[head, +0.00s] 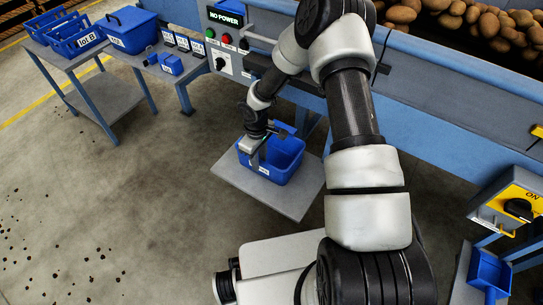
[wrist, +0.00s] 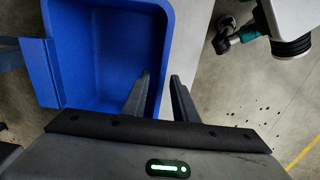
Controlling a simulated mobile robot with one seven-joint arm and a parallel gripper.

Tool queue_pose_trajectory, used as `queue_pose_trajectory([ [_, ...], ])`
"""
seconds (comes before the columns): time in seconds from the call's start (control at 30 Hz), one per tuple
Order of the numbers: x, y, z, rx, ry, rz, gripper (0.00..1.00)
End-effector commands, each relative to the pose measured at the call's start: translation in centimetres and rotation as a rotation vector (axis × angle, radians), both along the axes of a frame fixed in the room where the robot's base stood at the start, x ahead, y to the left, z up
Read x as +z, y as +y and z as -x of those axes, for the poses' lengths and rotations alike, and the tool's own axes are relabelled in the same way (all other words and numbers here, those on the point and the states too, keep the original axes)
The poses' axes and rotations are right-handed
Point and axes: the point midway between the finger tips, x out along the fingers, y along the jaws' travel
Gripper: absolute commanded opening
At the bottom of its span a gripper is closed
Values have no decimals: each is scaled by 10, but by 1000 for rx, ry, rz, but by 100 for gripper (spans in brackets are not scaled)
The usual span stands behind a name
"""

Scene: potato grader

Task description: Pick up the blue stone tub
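The blue tub (head: 284,163) stands on a low grey platform under the machine, with a small white label on its front that is too small to read. I take it for the stone tub. My gripper (head: 258,150) is at its left front rim. In the wrist view the tub (wrist: 105,40) looks empty inside. My gripper (wrist: 160,82) is open there, one finger inside the tub and the other outside, with the side wall between them. A gap shows, so the fingers do not look closed on the wall. The finger ends are partly hidden in the head view.
Blue crates (head: 75,37) and a larger blue bin (head: 128,30) stand on side tables at the left. A control panel (head: 228,45) reads NO POWER. A yellow switch box (head: 512,208) and blue scoop-like holder (head: 490,270) are at right.

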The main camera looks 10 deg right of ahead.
Motion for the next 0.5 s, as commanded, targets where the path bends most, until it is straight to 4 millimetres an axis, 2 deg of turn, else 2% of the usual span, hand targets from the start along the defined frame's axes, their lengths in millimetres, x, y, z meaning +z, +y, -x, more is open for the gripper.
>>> queue_pose_trajectory([
  [0.17,-12,0,0,-1,0,0,26],
  [0.5,-57,2,-5,0,1,0,26],
])
